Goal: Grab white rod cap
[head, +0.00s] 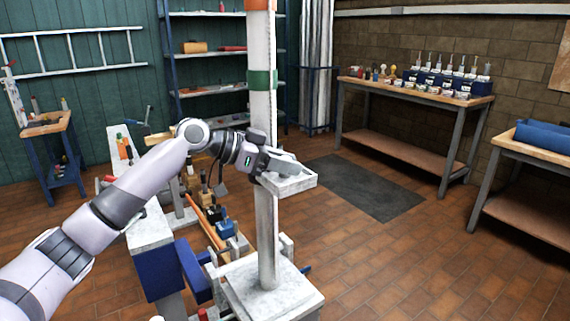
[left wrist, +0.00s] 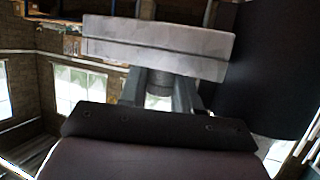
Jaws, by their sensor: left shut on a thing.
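The white rod cap (head: 290,183), a square pale plate, sits around the upright mast between its white upper part (head: 262,100) and its grey lower post (head: 267,240). My left gripper (head: 276,164) reaches it from the left and is at its top side. In the left wrist view the cap's pale slab (left wrist: 200,52) spans the top, with a short grey collar (left wrist: 160,82) between my fingers. The left gripper is shut on the cap; the exact finger contact is partly hidden. My right gripper is not in view.
The post stands on a white square base (head: 270,296). A cluttered bench (head: 150,232) lies under my left arm. Shelves (head: 222,90) stand behind the mast. A table with bottles (head: 415,92) is at the back right. The floor right of the mast is open around a dark mat (head: 365,187).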

